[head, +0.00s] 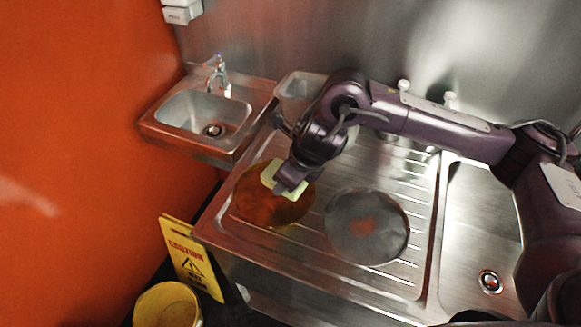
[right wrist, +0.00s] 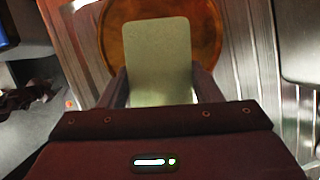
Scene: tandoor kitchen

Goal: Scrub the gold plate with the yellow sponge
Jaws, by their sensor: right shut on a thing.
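The gold plate (head: 262,211), orange-brown and round, lies on the left part of the ribbed steel drainboard. It also shows in the right wrist view (right wrist: 203,30), behind the sponge. The pale yellow sponge (head: 268,174) is over the plate's upper part; it fills the middle of the right wrist view (right wrist: 158,55). My right gripper (head: 287,186) is shut on the sponge, with a finger on each side of it. Whether the sponge touches the plate I cannot tell. My left gripper is not in view.
A grey round plate (head: 367,227) lies right of the gold plate. A small sink (head: 207,115) with a tap (head: 218,72) is at upper left. A clear container (head: 298,88) stands behind. A yellow caution sign (head: 190,258) and yellow bucket (head: 167,305) stand below left. A sink basin (head: 482,225) is at right.

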